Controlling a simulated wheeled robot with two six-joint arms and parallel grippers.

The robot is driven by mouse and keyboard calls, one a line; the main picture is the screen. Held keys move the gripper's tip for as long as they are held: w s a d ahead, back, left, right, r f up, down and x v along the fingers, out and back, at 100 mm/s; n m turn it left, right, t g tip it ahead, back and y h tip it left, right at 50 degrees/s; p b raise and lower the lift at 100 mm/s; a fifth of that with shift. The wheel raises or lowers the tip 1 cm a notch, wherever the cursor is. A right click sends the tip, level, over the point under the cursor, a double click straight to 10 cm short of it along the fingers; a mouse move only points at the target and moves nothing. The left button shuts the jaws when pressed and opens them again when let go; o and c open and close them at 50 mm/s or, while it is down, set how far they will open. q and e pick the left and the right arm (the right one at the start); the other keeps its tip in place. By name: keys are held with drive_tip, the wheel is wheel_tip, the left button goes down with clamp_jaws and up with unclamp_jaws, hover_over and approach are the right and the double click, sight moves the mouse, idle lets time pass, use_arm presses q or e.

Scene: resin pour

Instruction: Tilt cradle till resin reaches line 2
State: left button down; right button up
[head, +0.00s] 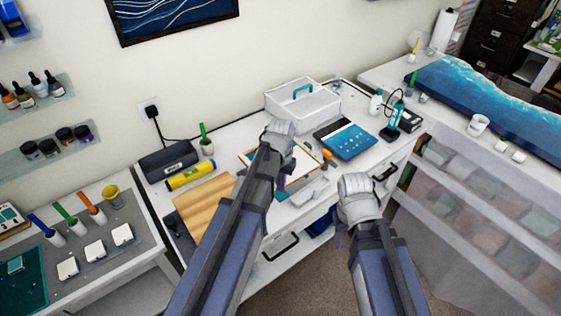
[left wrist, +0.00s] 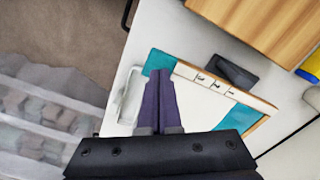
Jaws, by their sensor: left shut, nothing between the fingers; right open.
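The cradle (head: 302,183) is a shallow wood-edged tray on the white bench, mostly hidden behind my left arm in the head view. In the left wrist view its bed (left wrist: 193,98) is white, with small dark line marks (left wrist: 214,86) and teal areas at both ends. The marks are too small to read surely, and I cannot tell how far the resin reaches. My left gripper (left wrist: 160,76) is shut and empty, its purple fingers over the tray's teal end; contact is unclear. My right gripper (head: 338,236) is open and empty in front of the bench.
A wooden board (head: 203,208) and a yellow tube (head: 191,176) lie left of the cradle. A dark block (left wrist: 235,72) sits by its edge. The floor in front is clear.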

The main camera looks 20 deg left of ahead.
use_arm(q)
drive_tip(key=shift+f+b, duration=0.35)
drive_tip(key=shift+f+b, duration=1.4)
drive_tip(key=shift+f, duration=0.1)
drive_tip(key=shift+r, duration=0.2)
idle(4.4)
wheel_tip(320, 180, up, 6)
drive_tip(key=p, duration=0.6)
drive_tip(key=shift+f, duration=0.1)
idle(0.5)
